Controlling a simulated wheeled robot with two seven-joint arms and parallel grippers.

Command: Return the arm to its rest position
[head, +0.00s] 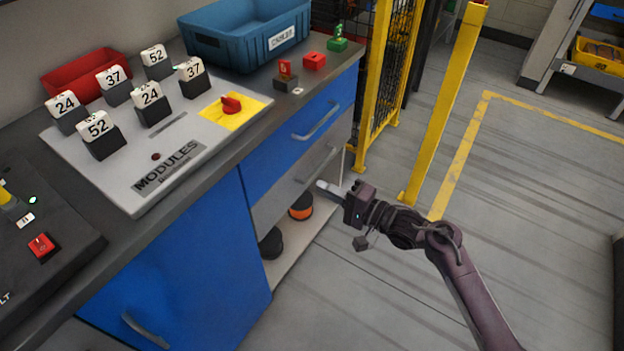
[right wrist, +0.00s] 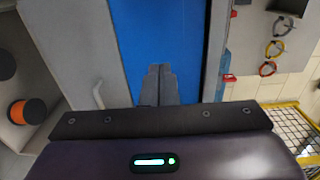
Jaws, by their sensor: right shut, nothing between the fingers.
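My right arm comes in from the lower right of the head view. Its gripper (head: 327,188) is in the air in front of the blue workbench, off the bench top. In the right wrist view the two fingers (right wrist: 155,86) lie side by side, shut, with nothing between them. A blue panel lies beyond them. My left gripper is in neither view.
The grey MODULES board (head: 120,185) with several numbered blocks lies on the bench. A blue bin (head: 225,50) and a red bin (head: 60,84) stand behind. Yellow posts (head: 445,100) rise right of the bench. The floor (head: 540,220) at right is clear.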

